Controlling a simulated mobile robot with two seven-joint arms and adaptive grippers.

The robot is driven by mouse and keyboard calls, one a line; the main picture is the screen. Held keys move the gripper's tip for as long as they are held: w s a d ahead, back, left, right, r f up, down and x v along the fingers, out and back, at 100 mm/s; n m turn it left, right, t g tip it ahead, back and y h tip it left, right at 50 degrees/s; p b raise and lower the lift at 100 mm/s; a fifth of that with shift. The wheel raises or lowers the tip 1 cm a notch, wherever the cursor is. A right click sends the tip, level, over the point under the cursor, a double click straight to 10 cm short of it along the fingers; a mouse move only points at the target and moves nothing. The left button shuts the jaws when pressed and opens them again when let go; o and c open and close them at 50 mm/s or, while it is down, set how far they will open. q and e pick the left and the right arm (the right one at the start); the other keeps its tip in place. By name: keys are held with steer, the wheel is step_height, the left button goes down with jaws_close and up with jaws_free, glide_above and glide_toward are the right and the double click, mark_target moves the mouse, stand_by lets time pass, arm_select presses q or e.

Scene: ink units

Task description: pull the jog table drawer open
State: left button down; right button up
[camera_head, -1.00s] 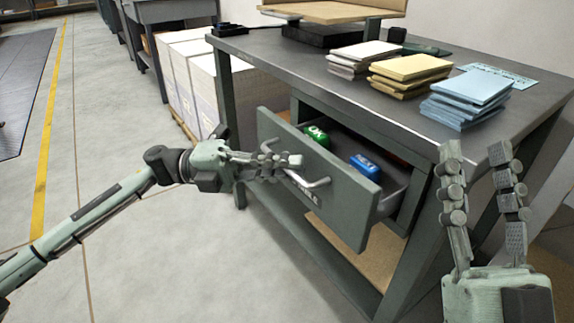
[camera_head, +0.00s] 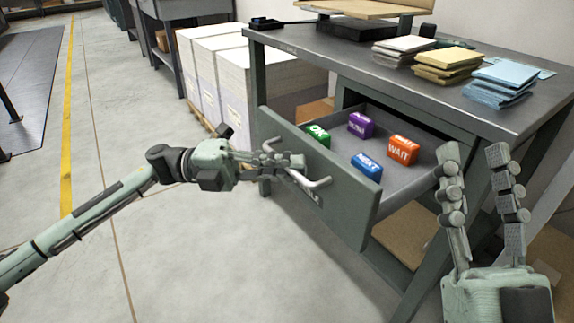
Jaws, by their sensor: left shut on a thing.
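The jog table drawer (camera_head: 345,205) is pulled well out from under the dark table top (camera_head: 400,85). Its front has a pale bar handle (camera_head: 318,183). My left gripper (camera_head: 292,163) is shut on the handle at its left part; its fingers hide that part. Inside the drawer lie a green OK block (camera_head: 318,136), a purple block (camera_head: 360,125), a blue NEXT block (camera_head: 367,166) and an orange WAIT block (camera_head: 403,150). My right gripper (camera_head: 482,185) is open and empty, raised in front of the table's right side.
Stacks of white (camera_head: 402,52), yellow (camera_head: 447,65) and blue paper (camera_head: 500,84) sit on the table top. Tall white paper stacks (camera_head: 245,85) stand left of the table. The floor (camera_head: 190,255) in front of the drawer is clear.

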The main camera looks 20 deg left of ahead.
arm_select(q)
steer(key=c, duration=1.6)
jaws_free()
steer(key=s+a+f, duration=0.1)
steer(key=a, duration=1.1)
steer(key=shift+s+f, duration=0.15)
steer(key=shift+f, duration=0.1)
steer(key=shift+d, duration=0.1)
